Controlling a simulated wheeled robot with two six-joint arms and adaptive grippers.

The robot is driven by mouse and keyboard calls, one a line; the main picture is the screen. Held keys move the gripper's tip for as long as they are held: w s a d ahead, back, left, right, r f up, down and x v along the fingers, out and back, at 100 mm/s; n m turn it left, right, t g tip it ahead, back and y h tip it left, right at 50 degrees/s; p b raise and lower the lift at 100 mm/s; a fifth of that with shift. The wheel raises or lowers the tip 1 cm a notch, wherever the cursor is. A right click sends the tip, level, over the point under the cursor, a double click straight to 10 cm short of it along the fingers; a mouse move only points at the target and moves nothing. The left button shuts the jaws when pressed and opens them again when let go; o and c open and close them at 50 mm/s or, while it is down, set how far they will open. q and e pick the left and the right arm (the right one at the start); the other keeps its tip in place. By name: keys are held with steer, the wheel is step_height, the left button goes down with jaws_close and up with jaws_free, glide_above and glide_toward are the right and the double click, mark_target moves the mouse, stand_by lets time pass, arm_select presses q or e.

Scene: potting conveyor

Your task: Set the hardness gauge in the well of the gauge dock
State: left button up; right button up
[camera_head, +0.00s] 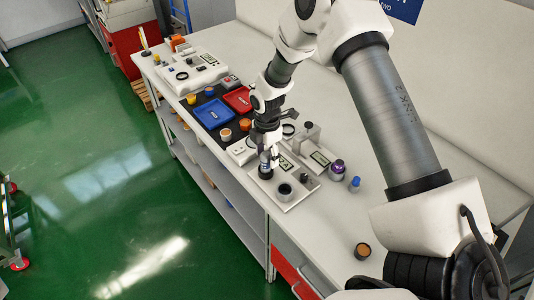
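My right gripper (268,154) points down over the left part of a pale plate (298,200) on the bench, which looks like the gauge dock. A small dark round thing with a bluish side (265,168) is right under the fingertips. It may be the hardness gauge, but I cannot tell whether it is held or stands in a well. A dark-topped round piece (285,189) is at the front of the plate, apart from the gripper. The fingers are too small and partly hidden to show their opening. My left gripper is out of view.
A purple-topped jar (337,168) and a blue-capped bottle (355,184) stand right of the plate. An orange-brown-topped jar (362,250) is near the front edge. A blue tray (213,114) and a red tray (238,99) lie farther back. The bench right of the bottle is mostly clear.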

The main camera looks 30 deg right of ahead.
steer(key=shift+r, duration=0.5)
step_height(320, 180, up, 11)
steer(key=b, duration=0.3)
steer(key=shift+r, duration=0.2)
